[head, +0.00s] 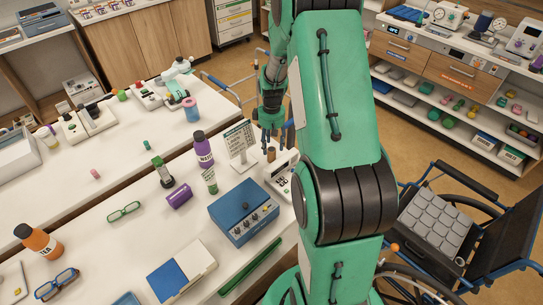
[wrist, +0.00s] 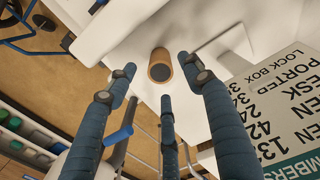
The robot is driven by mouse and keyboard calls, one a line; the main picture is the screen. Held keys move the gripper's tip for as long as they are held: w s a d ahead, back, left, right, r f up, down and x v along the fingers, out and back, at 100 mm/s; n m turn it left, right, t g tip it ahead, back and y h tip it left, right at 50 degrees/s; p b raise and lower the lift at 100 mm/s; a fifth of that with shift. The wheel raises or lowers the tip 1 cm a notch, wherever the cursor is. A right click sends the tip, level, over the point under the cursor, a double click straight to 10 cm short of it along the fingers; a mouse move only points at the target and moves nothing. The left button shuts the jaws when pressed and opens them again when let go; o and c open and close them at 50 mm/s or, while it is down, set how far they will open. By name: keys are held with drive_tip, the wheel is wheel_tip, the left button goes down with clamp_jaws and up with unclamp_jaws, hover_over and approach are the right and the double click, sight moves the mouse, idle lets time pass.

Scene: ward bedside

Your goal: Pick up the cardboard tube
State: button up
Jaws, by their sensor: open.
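The cardboard tube (head: 271,155) is a short brown cylinder on the white table near its far right edge, beside the sign stand. In the wrist view the tube (wrist: 159,56) shows its dark, round end towards me. My gripper (head: 271,138) is above and just behind the tube in the head view. In the wrist view my gripper (wrist: 160,82) has its blue fingers spread apart, with the tube just beyond the fingertips and nothing between them. Its exact height above the tube cannot be told.
A printed sign (head: 239,139) stands close left of the tube; it fills the right of the wrist view (wrist: 275,110). A white phone-like device (head: 281,174) lies close in front. A purple bottle (head: 202,148) and blue box (head: 243,210) stand nearby. The wheelchair (head: 440,225) is right.

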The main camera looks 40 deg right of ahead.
sight(271, 149)
drive_tip(key=shift+w+f+b, duration=0.1)
drive_tip(key=shift+f+b, duration=0.6)
drive_tip(key=shift+f, duration=1.85)
drive_tip(key=c, duration=1)
